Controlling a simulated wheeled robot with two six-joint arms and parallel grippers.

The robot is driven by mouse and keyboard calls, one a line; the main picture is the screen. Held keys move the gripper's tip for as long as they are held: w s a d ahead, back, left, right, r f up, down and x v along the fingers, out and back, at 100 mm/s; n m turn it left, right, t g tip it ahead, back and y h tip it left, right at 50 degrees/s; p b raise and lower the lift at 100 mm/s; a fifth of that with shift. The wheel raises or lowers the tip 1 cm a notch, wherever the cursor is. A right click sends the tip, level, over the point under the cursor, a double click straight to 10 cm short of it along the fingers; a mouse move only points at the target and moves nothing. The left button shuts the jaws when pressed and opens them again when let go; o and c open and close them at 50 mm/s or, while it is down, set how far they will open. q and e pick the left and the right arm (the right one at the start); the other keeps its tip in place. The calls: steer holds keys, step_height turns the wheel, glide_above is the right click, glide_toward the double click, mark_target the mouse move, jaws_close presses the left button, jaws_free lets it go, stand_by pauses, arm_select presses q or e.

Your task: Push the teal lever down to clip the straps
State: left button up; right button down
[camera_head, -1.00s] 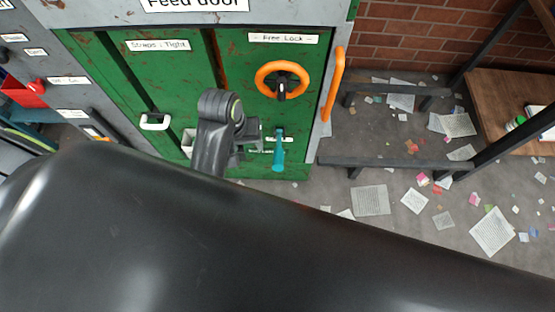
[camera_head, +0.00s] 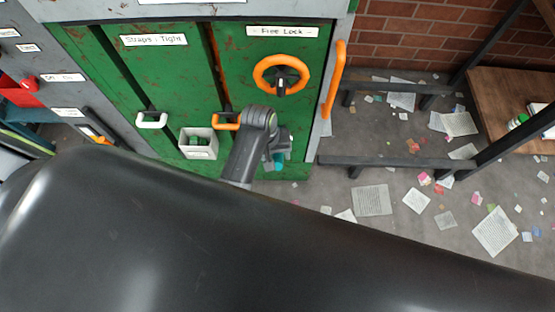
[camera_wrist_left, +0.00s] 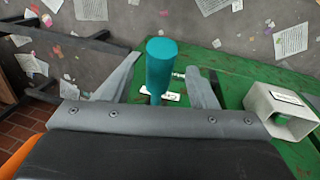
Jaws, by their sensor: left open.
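The teal lever (camera_head: 278,162) is on the lower part of the green door, mostly covered by my left gripper in the head view. In the left wrist view the teal lever (camera_wrist_left: 160,66) stands between the two grey fingers, its rounded end toward the camera. My left gripper (camera_wrist_left: 162,68) is open, with one finger on each side of the lever and a visible gap on both sides. In the head view my left gripper (camera_head: 278,145) is in front of the lever. My right gripper is not in view. The straps are not clearly visible.
The green door (camera_head: 190,75) carries an orange wheel (camera_head: 262,76), an orange vertical handle (camera_head: 334,80), a white handle (camera_head: 151,120), an orange handle (camera_head: 226,121) and a pale box (camera_head: 198,145). A "Straps : Tight" label (camera_head: 153,40) sits above. Papers litter the floor on the right.

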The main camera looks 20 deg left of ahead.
mark_target(276, 158)
arm_select(q)
steer(key=shift+w+d+f+b, duration=0.1)
steer(key=shift+d+f+b, duration=0.1)
steer(key=shift+f, duration=0.85)
steer(key=shift+w+d+f+b, duration=0.1)
steer(key=shift+d+f, duration=0.05)
steer(key=shift+f, duration=0.85)
jaws_close()
